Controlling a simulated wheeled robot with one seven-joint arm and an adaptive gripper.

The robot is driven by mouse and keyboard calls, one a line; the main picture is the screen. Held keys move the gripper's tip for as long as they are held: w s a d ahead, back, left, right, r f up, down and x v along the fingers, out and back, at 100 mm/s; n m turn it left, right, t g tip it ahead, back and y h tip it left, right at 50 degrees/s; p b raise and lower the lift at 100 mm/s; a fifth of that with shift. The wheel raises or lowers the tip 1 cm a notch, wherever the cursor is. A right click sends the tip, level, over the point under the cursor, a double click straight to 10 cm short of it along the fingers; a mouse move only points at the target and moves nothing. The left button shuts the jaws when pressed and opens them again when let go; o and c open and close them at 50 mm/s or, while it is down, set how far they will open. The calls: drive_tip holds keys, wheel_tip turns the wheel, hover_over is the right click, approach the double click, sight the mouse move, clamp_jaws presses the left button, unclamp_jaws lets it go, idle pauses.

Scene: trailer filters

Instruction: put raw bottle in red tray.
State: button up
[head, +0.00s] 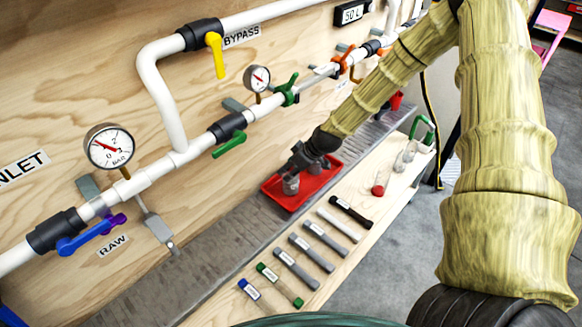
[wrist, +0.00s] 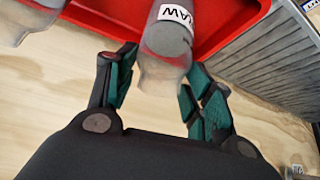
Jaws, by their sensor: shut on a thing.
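The raw bottle (wrist: 172,35) is a clear, greyish bottle with a white RAW label, seen upside down in the wrist view. My gripper (wrist: 160,92) is shut on it, with a green-padded finger on each side. In the head view my gripper (head: 300,165) is over the red tray (head: 318,188), with the bottle (head: 290,184) low at the tray's left part. The red tray (wrist: 112,22) also lies behind the bottle in the wrist view. I cannot tell whether the bottle touches the tray floor.
Another clear bottle (wrist: 28,20) shows at the wrist view's left edge. On the wooden bench, a red-ended bottle (head: 378,187) and several labelled tubes (head: 325,238) lie right of and in front of the tray. The pipe panel with gauges (head: 108,146) and valve handles stands behind.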

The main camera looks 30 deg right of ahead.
drive_tip(key=shift+f, duration=0.1)
drive_tip(key=o, duration=1.6)
drive_tip(key=shift+r, duration=0.2)
